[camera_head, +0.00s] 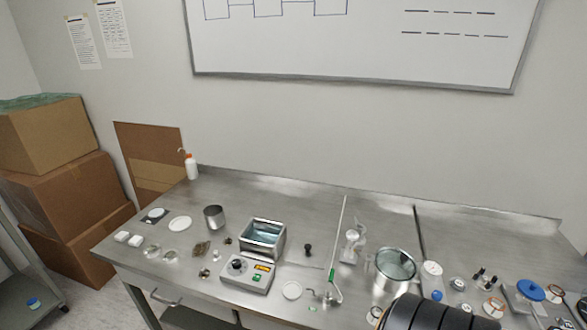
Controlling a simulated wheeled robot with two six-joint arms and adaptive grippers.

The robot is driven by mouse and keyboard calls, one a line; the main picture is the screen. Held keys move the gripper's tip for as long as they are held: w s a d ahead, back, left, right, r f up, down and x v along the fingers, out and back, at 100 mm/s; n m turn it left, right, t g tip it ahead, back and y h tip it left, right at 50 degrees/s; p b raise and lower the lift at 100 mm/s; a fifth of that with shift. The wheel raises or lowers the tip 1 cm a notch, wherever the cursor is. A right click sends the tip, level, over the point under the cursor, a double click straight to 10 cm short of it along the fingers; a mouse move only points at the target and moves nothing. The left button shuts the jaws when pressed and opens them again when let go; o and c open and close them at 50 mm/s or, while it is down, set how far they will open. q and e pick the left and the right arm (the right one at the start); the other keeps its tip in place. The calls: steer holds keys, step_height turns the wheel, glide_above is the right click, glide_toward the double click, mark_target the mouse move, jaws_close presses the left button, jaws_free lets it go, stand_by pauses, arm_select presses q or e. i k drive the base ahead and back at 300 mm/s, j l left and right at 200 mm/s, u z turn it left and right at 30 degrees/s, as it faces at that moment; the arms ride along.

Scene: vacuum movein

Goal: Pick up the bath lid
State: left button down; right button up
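A square steel water bath (262,234) stands on the steel bench, with bluish water showing in its open top. Its control box (248,273), with a dial and a lit display, is at its front. A small black knob (307,249) stands on the bench just right of the bath. It may be the handle of the bath lid, but I cannot make out a lid plate under it against the steel. Neither of my grippers shows in this view.
Left of the bath are a steel beaker (214,217), a white dish (180,223) and a wash bottle (191,167). Right of it are a thin stand with a green part (333,275), a glass-topped steel pot (395,268) and several small containers. Cardboard boxes (62,180) stand left.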

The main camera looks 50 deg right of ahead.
mark_target(311, 253)
steer(key=z, duration=1.7)
